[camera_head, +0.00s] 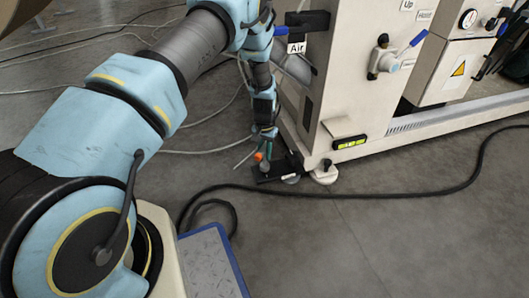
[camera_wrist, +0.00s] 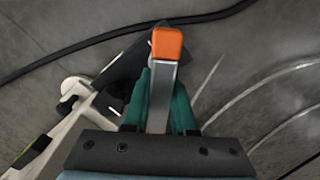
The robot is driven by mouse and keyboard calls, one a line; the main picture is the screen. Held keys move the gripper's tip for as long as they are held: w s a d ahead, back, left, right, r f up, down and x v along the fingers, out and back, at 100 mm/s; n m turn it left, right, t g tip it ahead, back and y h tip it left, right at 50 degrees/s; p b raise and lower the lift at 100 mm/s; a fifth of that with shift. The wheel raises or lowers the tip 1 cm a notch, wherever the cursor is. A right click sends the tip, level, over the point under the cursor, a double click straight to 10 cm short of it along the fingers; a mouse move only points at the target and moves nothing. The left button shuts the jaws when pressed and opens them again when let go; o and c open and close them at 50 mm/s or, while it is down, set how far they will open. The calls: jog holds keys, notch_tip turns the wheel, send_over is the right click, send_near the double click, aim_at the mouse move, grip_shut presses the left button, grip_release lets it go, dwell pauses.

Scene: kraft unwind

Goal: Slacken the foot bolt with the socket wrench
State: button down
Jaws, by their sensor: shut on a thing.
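My gripper (camera_head: 264,148) points down beside the lower corner of the white machine. In the wrist view my gripper (camera_wrist: 163,88) has its teal fingers shut on the socket wrench, a silver bar (camera_wrist: 160,103) with an orange end (camera_wrist: 167,43). In the head view the wrench's orange part (camera_head: 258,157) shows just above the black foot plate (camera_head: 274,174). The plate also shows in the wrist view (camera_wrist: 131,62), behind the wrench. The foot bolt is not clearly visible; I cannot tell whether the wrench sits on it.
The white machine (camera_head: 350,115) rises right beside my gripper, with a levelling foot (camera_head: 324,173) and a small green-lit level (camera_head: 350,143) at its base. A black cable (camera_head: 400,194) crosses the floor in front. A blue-edged platform (camera_head: 212,262) is nearer. Floor at front right is clear.

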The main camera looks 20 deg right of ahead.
aim_at(265, 146)
dwell(0.4)
jog(key=shift+r+p, duration=1.9)
jog(key=shift+r, duration=0.65)
